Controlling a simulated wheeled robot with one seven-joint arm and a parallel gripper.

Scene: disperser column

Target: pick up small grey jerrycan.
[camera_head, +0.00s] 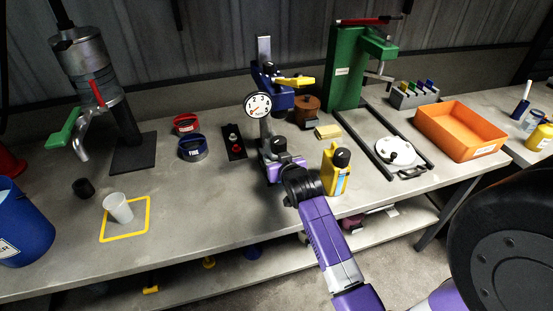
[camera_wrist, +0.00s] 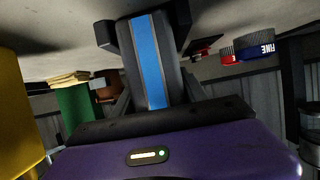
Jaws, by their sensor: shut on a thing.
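The small grey jerrycan (camera_wrist: 133,62) has a blue stripe on its face and fills the middle of the wrist view, between my fingers. My gripper (camera_wrist: 148,40) is shut on it. In the head view, my gripper (camera_head: 276,168) is at the middle of the bench, left of the yellow container. The grey jerrycan (camera_head: 283,157) shows there only in part, with a dark cap on top; my gripper and wrist hide the rest. I cannot tell whether its base touches the bench.
A yellow container (camera_head: 336,178) with a black cap stands close right of my wrist. Behind are a dial stand (camera_head: 258,106) and a brown pot (camera_head: 307,112). Blue (camera_head: 193,149) and red (camera_head: 185,124) rings lie left.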

